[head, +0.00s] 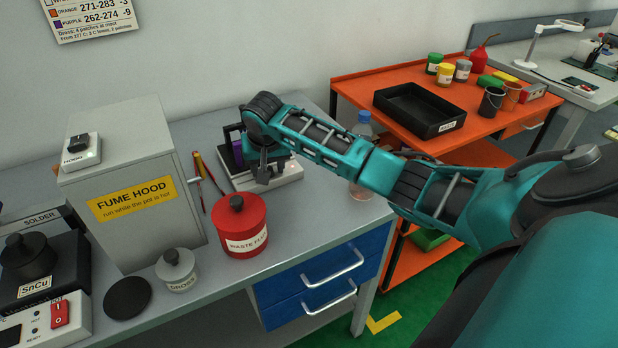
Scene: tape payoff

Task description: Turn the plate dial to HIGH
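A low white and grey unit (288,176), which looks like the plate, sits on the grey bench behind the red waste can. A dark upright part with a purple piece (238,152) stands at its left. My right arm reaches in from the right, and its gripper (263,179) points down at the front of this unit. The gripper and wrist cover much of the unit. I cannot make out the dial or its marks, nor whether the fingers touch it. The finger gap is too small to judge. My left gripper is not in view.
A red waste can (240,228) stands just in front of the unit. A clear bottle (363,128) stands behind my forearm. An orange cart (400,122) holds a black tray (419,110).

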